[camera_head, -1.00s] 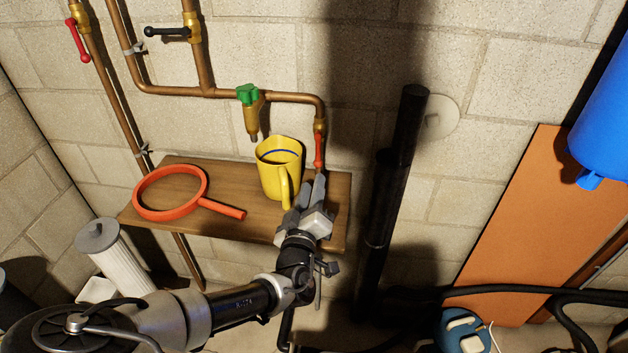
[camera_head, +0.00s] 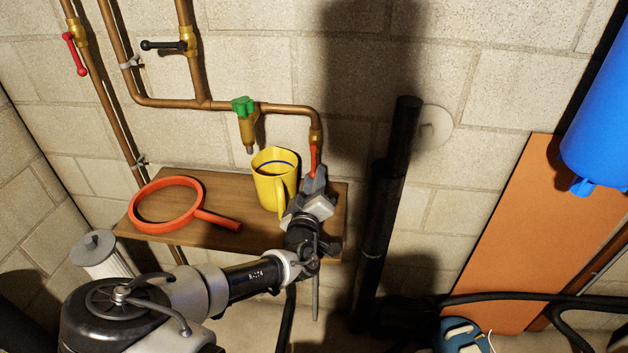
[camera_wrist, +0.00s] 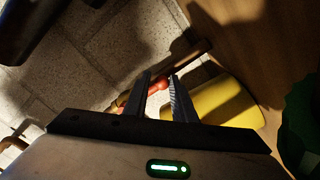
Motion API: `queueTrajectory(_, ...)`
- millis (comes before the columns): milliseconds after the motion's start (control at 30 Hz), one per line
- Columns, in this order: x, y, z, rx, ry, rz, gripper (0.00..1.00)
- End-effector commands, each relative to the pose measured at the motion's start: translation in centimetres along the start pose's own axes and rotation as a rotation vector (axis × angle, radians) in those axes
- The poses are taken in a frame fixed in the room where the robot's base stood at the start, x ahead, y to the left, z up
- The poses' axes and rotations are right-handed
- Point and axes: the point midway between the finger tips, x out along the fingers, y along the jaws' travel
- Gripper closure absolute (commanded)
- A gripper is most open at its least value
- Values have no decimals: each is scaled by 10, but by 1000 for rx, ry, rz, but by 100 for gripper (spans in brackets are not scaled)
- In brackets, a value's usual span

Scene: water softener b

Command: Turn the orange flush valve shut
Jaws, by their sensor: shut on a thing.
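The orange flush valve (camera_head: 313,158) hangs at the right end of the copper pipe, above the wooden shelf. Its orange-red lever points down. My gripper (camera_head: 315,180) is at the lever's lower end, shut on it. In the wrist view, the lever (camera_wrist: 158,83) shows between and beyond the two fingers (camera_wrist: 164,95). The fingers hide its lower part, so the exact grip depth cannot be told.
A yellow jug (camera_head: 272,180) stands on the shelf (camera_head: 225,240) just left of my gripper. An orange ring wrench (camera_head: 205,216) lies further left. A green-handled tap (camera_head: 243,105) is above the jug. A black vertical pipe (camera_head: 385,190) stands to the right.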

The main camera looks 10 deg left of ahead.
Motion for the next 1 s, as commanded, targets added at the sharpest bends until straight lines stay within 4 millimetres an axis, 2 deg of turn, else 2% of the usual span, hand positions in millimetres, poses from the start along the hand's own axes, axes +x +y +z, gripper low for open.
queueTrajectory(367, -1, 17, 11, -1, 4, -3, 93)
queueTrajectory(767, 0, 21, 10, 2, 8, 2, 94)
queueTrajectory(1000, 1, 36, 14, 2, 9, 4, 95)
